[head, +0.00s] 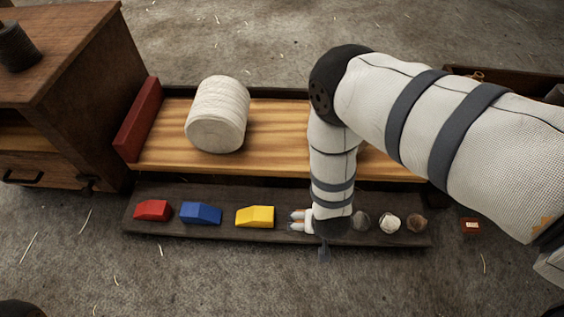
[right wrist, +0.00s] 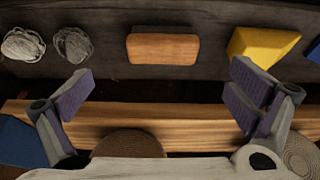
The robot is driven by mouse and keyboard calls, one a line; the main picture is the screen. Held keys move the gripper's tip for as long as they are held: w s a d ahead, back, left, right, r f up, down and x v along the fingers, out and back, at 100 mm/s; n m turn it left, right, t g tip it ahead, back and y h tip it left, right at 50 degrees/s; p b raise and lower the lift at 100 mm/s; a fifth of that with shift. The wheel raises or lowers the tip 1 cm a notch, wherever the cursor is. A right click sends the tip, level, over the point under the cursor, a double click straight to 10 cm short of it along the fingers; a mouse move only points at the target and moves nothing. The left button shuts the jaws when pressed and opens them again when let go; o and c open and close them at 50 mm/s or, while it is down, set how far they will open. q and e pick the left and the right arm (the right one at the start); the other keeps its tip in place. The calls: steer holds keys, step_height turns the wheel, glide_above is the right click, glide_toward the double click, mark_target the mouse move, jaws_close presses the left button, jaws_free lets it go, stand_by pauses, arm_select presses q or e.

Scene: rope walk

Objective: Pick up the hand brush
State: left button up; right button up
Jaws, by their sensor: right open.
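A wooden block with an orange-brown top (right wrist: 163,48), which looks like the hand brush, lies on the dark low shelf in the right wrist view; its bristles do not show. In the head view my right gripper and forearm mostly cover that spot, between the yellow block and the grey balls. My right gripper (head: 301,220) points down there. In the right wrist view its two fingers (right wrist: 163,100) are spread wide and empty, with the wooden block beyond the gap between them. My left gripper is not in view.
Along the shelf (head: 170,231) lie red (head: 152,210), blue (head: 201,213) and yellow (head: 255,216) blocks to the left, and several small balls (head: 390,223) to the right. Behind is a wooden bench (head: 275,140) with a white rope spool (head: 218,115). A cabinet (head: 95,80) stands left.

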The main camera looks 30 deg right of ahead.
steer(key=b+x, duration=0.1)
steer(key=x, duration=0.1)
steer(key=b+x, duration=0.1)
steer(key=x, duration=0.1)
steer(key=b+x, duration=0.1)
steer(key=x, duration=0.1)
steer(key=shift+w+f, duration=0.1)
steer(key=shift+w, duration=0.25)
steer(key=shift+w+d+f+b, duration=0.2)
steer(key=shift+w+f+b, duration=0.1)
steer(key=shift+f+b, duration=0.25)
steer(key=b+x, duration=0.2)
steer(key=x, duration=0.2)
steer(key=shift+w+d+f+b, duration=0.15)
steer(key=shift+f+b, duration=0.1)
steer(key=shift+b, duration=0.15)
steer(key=shift+w, duration=0.15)
steer(key=shift+r, duration=0.1)
steer(key=shift+c, duration=0.8)
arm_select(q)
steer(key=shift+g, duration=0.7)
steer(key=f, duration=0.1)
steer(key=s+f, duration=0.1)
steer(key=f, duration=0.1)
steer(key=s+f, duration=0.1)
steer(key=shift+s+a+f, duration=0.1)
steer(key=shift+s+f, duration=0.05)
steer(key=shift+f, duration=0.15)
arm_select(e)
steer(key=c, duration=0.9)
